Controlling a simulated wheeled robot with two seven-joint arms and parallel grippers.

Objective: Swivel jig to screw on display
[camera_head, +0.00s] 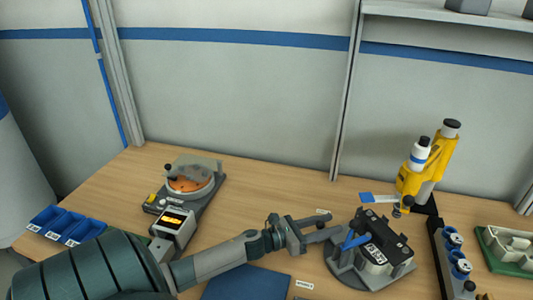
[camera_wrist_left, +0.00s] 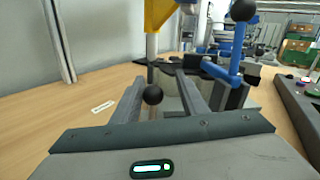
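The jig (camera_head: 345,272) stands right of centre on the bench, with a black device (camera_head: 383,240) on it and a blue clamp lever (camera_head: 355,240) at its left side. My left gripper (camera_head: 312,232) is beside the jig's left side, its fingers pointing toward it. In the left wrist view the two fingers (camera_wrist_left: 160,98) are apart, and a black ball knob (camera_wrist_left: 153,95) shows between them, with a gap to the right finger. The blue lever (camera_wrist_left: 238,50) stands upright beyond the right finger. A small display (camera_head: 173,219) with a lit yellow-orange screen stands to the left. My right gripper is not in view.
A yellow screwdriver stand (camera_head: 437,160) rises behind the jig. Blue bins (camera_head: 65,226) sit at far left, and a round orange feeder (camera_head: 190,184) is behind the display. A black rack (camera_head: 440,255) and green tray (camera_head: 505,265) stand at right. Bench is clear behind my gripper.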

